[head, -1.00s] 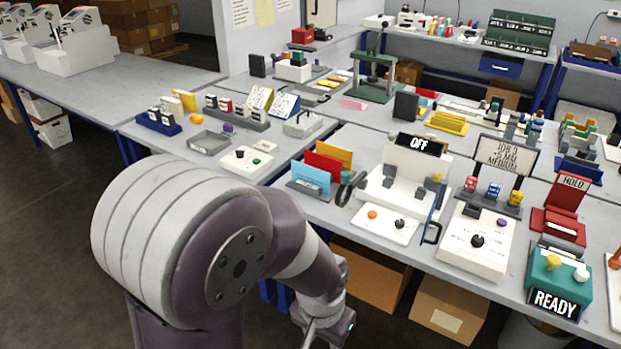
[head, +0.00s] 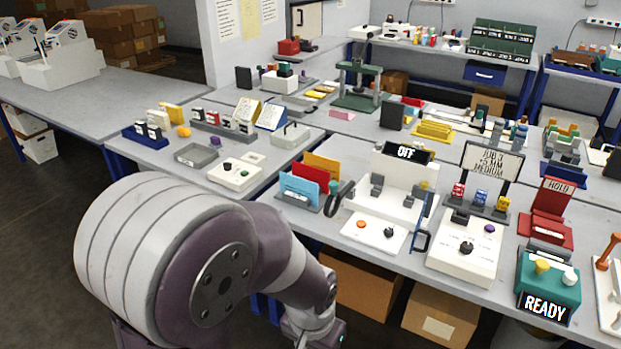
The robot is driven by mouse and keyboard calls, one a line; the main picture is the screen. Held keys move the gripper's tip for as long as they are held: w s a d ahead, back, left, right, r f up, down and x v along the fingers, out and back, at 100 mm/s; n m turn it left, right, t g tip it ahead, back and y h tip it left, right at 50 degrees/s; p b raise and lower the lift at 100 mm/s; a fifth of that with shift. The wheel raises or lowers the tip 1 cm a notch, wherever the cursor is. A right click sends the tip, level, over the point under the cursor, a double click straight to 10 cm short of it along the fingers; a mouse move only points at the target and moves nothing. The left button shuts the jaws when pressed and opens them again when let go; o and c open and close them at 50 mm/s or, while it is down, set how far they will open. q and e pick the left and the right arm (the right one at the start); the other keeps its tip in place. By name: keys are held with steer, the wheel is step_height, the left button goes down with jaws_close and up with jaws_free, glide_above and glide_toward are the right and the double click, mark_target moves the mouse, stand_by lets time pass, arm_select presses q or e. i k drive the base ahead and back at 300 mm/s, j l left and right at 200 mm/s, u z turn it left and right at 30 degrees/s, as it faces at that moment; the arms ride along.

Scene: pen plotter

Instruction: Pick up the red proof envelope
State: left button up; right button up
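The red envelope (head: 311,172) stands upright in a small grey rack (head: 298,201) near the front edge of the middle table. A light blue envelope (head: 298,190) stands in front of it and an orange-yellow one (head: 322,165) behind it, so only part of the red one shows. My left arm comes in from the lower left, in front of the table. My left gripper (head: 318,338) is low at the bottom edge, below and apart from the rack, and partly cut off. Its fingers cannot be made out. My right gripper is not in view.
Right of the rack stand a white machine with an OFF sign (head: 408,152), a white control box (head: 465,250) and a teal READY box (head: 548,278). A grey tray (head: 197,155) and a white button box (head: 236,173) sit to the left. Cardboard boxes (head: 440,315) are under the table.

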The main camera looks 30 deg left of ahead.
mark_target(321, 177)
steer(key=i+j+u, duration=0.15)
steer(key=i+j, duration=0.3)
steer(key=i+j+u, duration=0.1)
steer(key=i+j, duration=0.4)
steer(key=i+j+u, duration=0.15)
steer(key=i+j, duration=0.25)
steer(key=i+j+u, duration=0.1)
steer(key=i+j, duration=0.25)
steer(key=i, duration=0.3)
